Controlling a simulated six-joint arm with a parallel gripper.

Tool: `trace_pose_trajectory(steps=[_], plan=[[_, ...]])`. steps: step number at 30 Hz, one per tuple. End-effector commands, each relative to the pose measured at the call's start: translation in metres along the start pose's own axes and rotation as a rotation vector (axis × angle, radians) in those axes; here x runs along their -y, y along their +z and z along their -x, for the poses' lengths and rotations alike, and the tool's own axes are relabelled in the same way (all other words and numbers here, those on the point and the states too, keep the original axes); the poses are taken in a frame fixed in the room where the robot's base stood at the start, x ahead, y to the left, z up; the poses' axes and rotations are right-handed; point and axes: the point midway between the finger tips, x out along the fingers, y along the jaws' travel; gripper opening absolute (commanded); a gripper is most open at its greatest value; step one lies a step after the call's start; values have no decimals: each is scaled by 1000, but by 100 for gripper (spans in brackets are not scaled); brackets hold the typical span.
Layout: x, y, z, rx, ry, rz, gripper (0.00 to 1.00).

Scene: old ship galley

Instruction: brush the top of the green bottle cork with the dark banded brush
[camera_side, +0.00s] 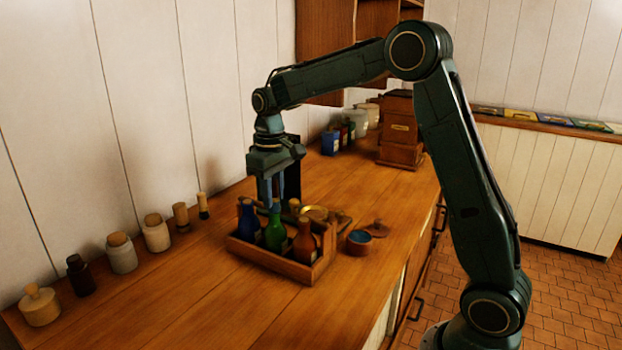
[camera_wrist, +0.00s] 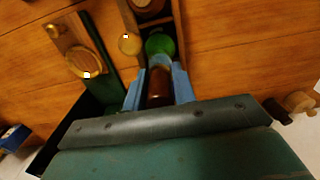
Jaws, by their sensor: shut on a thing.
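My gripper (camera_side: 273,196) is shut on a dark red-brown cylinder, the dark banded brush (camera_wrist: 159,88), seen between its blue fingers in the wrist view. The gripper points down over the wooden bottle caddy (camera_side: 270,263). The green bottle (camera_side: 274,236) stands upright in the caddy's middle, right below the fingers; its green shoulder (camera_wrist: 160,44) shows just beyond the fingertips in the wrist view. Its cork and the brush's lower end are hidden or too small to make out, so I cannot tell whether they touch.
A blue bottle (camera_side: 247,220) and a brown bottle (camera_side: 304,242) flank the green one. Several jars, including a corked white one (camera_side: 121,254), line the wall.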

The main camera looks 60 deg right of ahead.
Motion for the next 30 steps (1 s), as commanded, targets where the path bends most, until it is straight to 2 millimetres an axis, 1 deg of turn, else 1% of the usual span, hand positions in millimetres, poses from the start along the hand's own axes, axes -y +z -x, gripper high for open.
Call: trace_pose_trajectory(steps=[5,16,18,26,30], plan=[[0,12,0,0,0,-1,4],[0,-12,-1,-1,0,0,4],[0,-5,1,0,0,-1,4],[0,11,0,0,0,-1,4],[0,3,0,0,0,0,4]])
